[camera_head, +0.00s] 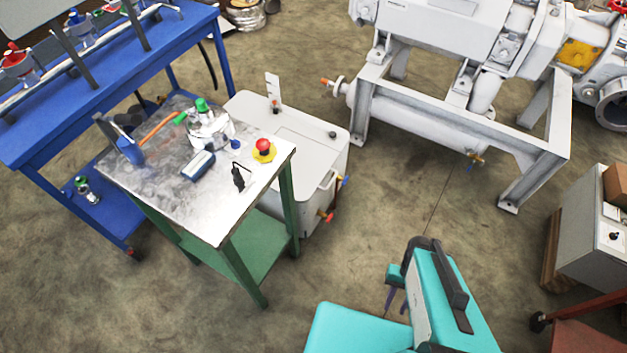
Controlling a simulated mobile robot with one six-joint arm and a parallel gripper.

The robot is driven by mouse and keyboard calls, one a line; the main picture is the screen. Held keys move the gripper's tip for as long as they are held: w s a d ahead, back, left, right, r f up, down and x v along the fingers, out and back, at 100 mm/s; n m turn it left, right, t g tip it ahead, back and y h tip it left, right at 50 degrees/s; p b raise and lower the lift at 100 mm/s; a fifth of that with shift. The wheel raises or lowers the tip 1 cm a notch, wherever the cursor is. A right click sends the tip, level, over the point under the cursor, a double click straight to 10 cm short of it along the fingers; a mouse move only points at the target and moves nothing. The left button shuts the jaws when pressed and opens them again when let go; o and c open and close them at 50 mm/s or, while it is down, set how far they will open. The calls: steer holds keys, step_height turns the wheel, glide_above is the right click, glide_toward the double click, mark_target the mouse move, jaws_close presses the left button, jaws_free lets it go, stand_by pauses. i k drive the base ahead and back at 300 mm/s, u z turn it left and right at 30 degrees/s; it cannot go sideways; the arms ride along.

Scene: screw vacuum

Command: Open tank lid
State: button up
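The white tank (325,195) stands on the floor behind and right of the green-legged table, which hides part of it. Its lid (305,145) lies flat on top, with a small dark knob (332,134) near the right edge. The lid looks closed. My teal arm (470,285) is at the bottom right. What looks like my gripper (396,300), with thin purple fingers pointing down, is beside it, well apart from the tank. The fingers are small and partly hidden, so their opening is unclear. No held object shows.
The metal-topped table (215,210) holds a red emergency button (264,146), a hammer (130,150) and other tools. A blue bench (60,105) is at left. A large white machine on a frame (540,170) stands at upper right. Floor between tank and arm is clear.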

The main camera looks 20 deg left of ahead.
mark_target(312, 162)
steer(key=u, duration=0.9)
